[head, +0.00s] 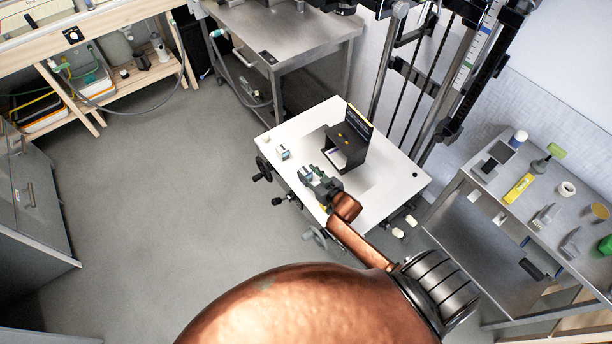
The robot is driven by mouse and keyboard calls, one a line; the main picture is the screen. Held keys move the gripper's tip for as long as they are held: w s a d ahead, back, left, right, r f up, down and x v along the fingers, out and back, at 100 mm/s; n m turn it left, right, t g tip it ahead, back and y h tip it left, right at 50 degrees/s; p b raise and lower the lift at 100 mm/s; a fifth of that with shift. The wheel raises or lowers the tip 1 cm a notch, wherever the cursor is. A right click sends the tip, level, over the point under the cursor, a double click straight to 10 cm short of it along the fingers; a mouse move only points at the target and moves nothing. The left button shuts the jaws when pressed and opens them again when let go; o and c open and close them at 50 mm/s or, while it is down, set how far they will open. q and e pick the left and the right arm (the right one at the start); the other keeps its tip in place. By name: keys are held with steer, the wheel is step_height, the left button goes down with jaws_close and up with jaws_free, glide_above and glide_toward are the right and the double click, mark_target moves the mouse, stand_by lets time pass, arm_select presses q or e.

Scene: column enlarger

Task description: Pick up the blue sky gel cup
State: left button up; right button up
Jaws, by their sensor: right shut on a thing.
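My right gripper (318,183) reaches over the white table from below and is shut on a small pale cup with a bluish face, the blue sky gel cup (305,174). The fingers hide part of this cup, and I cannot tell whether it touches the table top. A second small whitish cup (283,152) with a dark bluish mark stands apart, up and to the left, near the table's left edge. My left gripper is not in view.
A black open box (344,150) with an upright dark panel stands on the white table (385,185), close right of my gripper. The tall column stands behind. A grey side table (540,190) with several tools is at the right. Floor at left is clear.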

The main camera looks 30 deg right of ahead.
steer(key=shift+c, duration=1.3)
steer(key=shift+r, duration=0.1)
